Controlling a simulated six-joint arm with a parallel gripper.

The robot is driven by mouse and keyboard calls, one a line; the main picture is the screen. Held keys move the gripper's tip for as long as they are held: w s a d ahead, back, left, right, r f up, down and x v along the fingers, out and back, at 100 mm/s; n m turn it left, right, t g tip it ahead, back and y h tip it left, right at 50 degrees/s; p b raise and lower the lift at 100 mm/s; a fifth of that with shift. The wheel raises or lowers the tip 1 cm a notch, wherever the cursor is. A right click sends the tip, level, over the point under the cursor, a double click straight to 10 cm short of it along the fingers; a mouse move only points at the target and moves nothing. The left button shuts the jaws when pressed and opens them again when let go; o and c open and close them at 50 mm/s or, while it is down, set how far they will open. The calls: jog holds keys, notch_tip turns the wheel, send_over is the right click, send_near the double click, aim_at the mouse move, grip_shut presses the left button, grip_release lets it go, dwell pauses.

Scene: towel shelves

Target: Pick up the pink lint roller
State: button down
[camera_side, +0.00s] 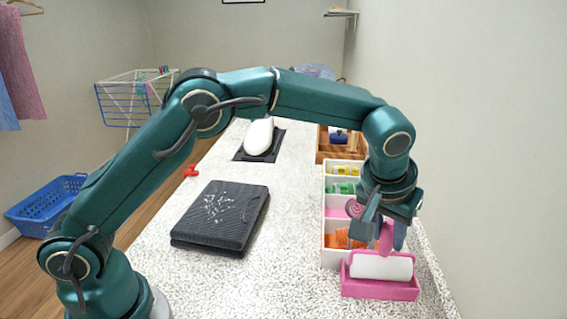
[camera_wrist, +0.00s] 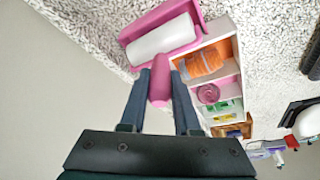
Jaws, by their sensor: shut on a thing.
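The pink lint roller has a white roll (camera_side: 381,266) and a pink handle (camera_side: 386,238). In the side view its roll lies in or just over a pink tray (camera_side: 380,291) at the front right of the counter. My gripper (camera_side: 386,242) points down with its fingers shut on the handle. In the wrist view my gripper (camera_wrist: 160,88) has one finger on each side of the pink handle (camera_wrist: 160,85), and the white roll (camera_wrist: 162,40) lies beyond it. I cannot tell whether the roll touches the tray.
A white divided shelf box (camera_side: 330,245) with an orange cloth, a pink roll and green and yellow items stands right behind the tray. A folded dark towel (camera_side: 222,217) with white specks lies mid-counter. A white iron (camera_side: 259,137) stands farther back. The front counter is clear.

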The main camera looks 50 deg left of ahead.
jog(key=shift+a+r, duration=0.25)
jog(key=shift+r, duration=0.95)
jog(key=s+a+r, duration=0.1)
jog(key=a+r, duration=0.5)
jog(key=a, duration=0.5)
jog(key=shift+s+r, duration=0.3)
jog(key=shift+s, duration=0.05)
jog(key=shift+a, duration=0.1)
